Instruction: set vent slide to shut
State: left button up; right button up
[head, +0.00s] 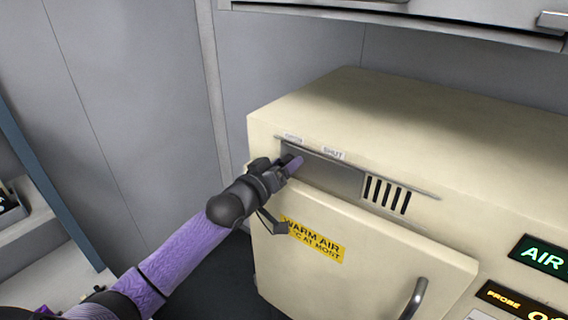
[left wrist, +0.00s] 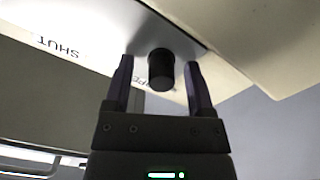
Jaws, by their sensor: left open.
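The vent slide (head: 338,178) is a grey metal plate in a rail on the front of a cream cabinet. Dark vent slots (head: 386,195) show open to its right. A label reading SHUT (head: 332,153) sits above the plate, with another label (head: 292,137) to its left, by the slide's left end. My left gripper (head: 292,163) is at the plate's left end. In the left wrist view my left gripper (left wrist: 160,85) is open, its fingers on either side of a black knob (left wrist: 160,69) with gaps visible. The SHUT label also shows there (left wrist: 58,47). My right gripper is not in view.
The cream cabinet (head: 360,110) has a door with a yellow WARM AIR label (head: 313,240) and a curved handle (head: 414,299) below the slide. Lit AIR (head: 541,255) and PROBE panels are at right. A grey overhead unit (head: 440,20) hangs above.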

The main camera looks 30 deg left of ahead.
pick_arm(q)
grip_shut()
dwell(1.4)
